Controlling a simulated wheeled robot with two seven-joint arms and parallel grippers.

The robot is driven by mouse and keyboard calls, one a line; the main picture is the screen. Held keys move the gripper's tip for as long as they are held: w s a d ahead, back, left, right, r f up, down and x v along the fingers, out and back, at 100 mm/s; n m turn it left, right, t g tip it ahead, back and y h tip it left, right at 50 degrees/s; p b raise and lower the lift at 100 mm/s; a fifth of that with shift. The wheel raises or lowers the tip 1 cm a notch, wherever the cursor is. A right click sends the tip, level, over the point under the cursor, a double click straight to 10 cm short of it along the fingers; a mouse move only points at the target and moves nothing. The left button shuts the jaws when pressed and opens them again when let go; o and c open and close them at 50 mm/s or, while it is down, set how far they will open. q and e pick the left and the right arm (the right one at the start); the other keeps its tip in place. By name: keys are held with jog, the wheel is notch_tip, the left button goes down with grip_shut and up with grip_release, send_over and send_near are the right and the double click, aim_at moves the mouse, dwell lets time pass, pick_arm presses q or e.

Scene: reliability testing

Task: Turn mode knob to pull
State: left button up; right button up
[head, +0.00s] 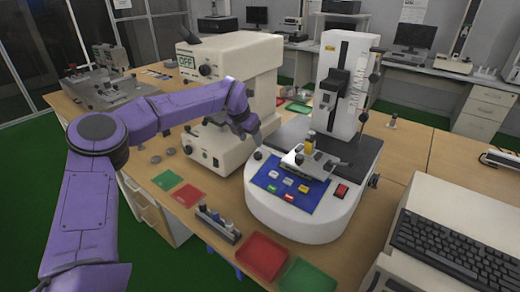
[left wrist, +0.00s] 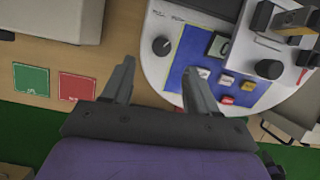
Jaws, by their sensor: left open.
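The mode knob (left wrist: 161,46) is a round black knob with a light pointer line on the white base of the test machine (head: 290,218). Small print lies around it, too small to read surely. It also shows in the head view (head: 258,155), at the left edge of the base. My left gripper (left wrist: 158,76) is open and empty. In the left wrist view the knob lies just past the fingertips, between their lines, with a gap. In the head view the left gripper (head: 254,136) is above the knob. My right gripper is not in view.
A blue panel (head: 265,178) with coloured buttons lies right of the knob. A cream microscope-like machine (head: 240,85) stands close behind my left arm. Green and red trays (head: 262,254) and a small rack (head: 218,224) lie in front. A keyboard (head: 455,238) is at right.

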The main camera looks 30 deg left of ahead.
aim_at(257, 155)
pick_arm(q)
jog(key=p+x, duration=0.2)
jog(key=x, duration=0.7)
jog(key=shift+d, duration=0.15)
jog(key=shift+s+r, duration=0.15)
jog(key=shift+s, duration=0.15)
jog(key=shift+w, duration=0.1)
jog(key=c, duration=1)
jog(key=shift+c, duration=0.2)
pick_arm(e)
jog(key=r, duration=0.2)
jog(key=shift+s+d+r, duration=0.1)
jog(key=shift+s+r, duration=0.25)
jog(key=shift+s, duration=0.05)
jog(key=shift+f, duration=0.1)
